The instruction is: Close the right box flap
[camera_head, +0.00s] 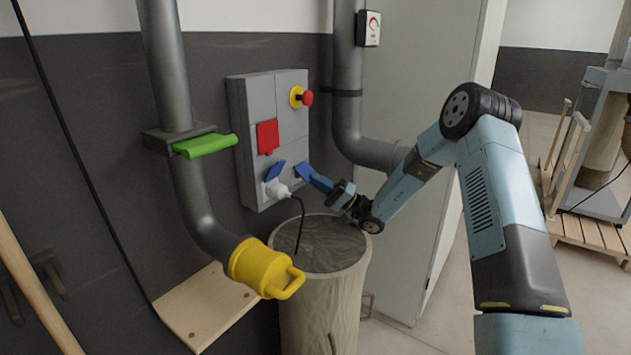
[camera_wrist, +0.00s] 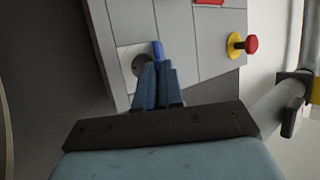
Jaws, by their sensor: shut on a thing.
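The grey wall box (camera_head: 260,120) carries two blue flaps low on its front. The right flap (camera_head: 301,169) is a small blue plate, partly hidden by my gripper (camera_head: 311,176), which reaches it from the right. In the wrist view the blue edge of the flap (camera_wrist: 158,48) stands out between the tips of my gripper (camera_wrist: 157,66), beside a round dark socket (camera_wrist: 139,66). The fingers are shut on this flap, which appears raised off the panel. The left flap (camera_head: 274,171) stands up above a white plug (camera_head: 277,189) with a black cable.
A red cover (camera_head: 267,137) and a red knob on a yellow base (camera_head: 302,97) sit higher on the box. A grey pipe (camera_head: 347,90) runs close on the right. A barrel (camera_head: 322,290) stands below. A yellow cap (camera_head: 265,269) and green lever (camera_head: 205,145) are at left.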

